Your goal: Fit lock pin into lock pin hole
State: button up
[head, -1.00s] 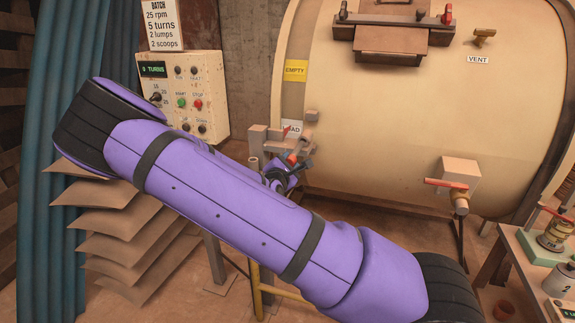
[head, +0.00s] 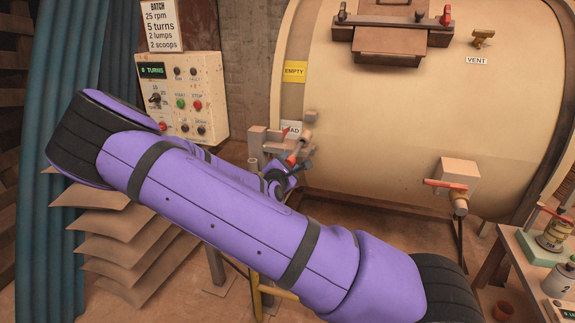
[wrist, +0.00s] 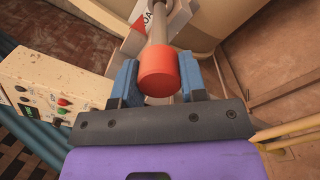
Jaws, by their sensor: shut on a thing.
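The lock pin (wrist: 157,70) has a red cylindrical end and a grey shaft. In the wrist view its red end sits between the two blue fingers of my gripper (wrist: 157,82), with the shaft pointing away toward the drum. In the head view the pin (head: 292,160) shows small beside the grey bracket (head: 262,140) at the drum's left edge. My gripper (head: 297,168) is shut on the pin there. The lock pin hole cannot be made out, and I cannot tell whether the pin's tip touches the bracket or drum.
The large cream drum (head: 390,120) fills the right side. A control panel (head: 185,98) stands behind my arm, above stacked sacks (head: 105,245). A valve with a red handle (head: 455,185) juts from the drum. A bench (head: 530,265) with small items is at lower right.

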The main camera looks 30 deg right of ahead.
aim_at(298, 149)
jog(key=shift+x, duration=5.95)
dwell(0.4)
jog(key=o, duration=1.2)
jog(key=shift+o, duration=0.2)
jog(key=shift+a, duration=0.1)
jog(key=v, duration=1)
jog(key=shift+s+a, duration=0.2)
jog(key=shift+s, duration=0.1)
jog(key=shift+c, duration=0.3)
